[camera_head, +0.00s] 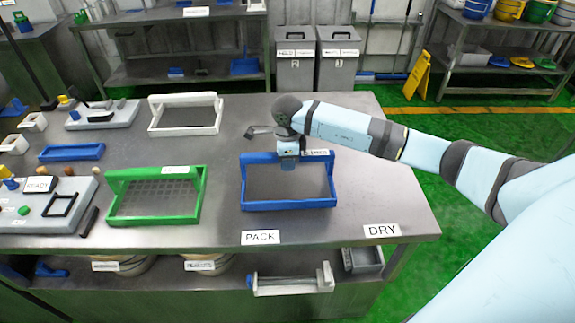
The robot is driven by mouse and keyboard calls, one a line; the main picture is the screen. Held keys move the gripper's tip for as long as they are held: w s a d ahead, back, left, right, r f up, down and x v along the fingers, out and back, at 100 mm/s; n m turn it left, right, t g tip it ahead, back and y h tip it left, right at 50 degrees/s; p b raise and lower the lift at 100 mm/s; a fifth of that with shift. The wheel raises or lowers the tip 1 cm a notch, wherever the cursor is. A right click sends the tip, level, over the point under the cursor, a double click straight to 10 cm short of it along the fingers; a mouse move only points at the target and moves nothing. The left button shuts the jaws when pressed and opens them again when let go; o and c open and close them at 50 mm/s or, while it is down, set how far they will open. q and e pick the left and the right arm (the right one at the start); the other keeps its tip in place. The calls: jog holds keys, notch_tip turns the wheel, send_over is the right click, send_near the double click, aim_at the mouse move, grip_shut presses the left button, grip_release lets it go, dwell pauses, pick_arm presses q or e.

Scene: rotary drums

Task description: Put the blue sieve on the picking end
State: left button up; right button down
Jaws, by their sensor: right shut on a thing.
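The blue sieve (289,205), a rectangular frame with a dark mesh and a raised back bar, is at the middle of the steel table (350,225), behind the PACK sign. My right gripper (288,163) points down and is shut on the sieve's raised back bar. I cannot tell whether the sieve touches the table. My right arm comes in from the right and hides part of the table behind it. A sign near the back bar is partly hidden. My left gripper is not in view.
A green sieve (155,208) lies to the left and a white sieve (186,128) behind it. The PACK sign (261,238) and DRY sign (381,230) are at the front edge. Trays with small items crowd the left.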

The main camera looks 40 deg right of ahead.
notch_tip(320, 180, down, 2)
jog(key=shift+f, duration=0.2)
jog(key=shift+f, duration=0.15)
jog(key=c, duration=0.9)
grip_release()
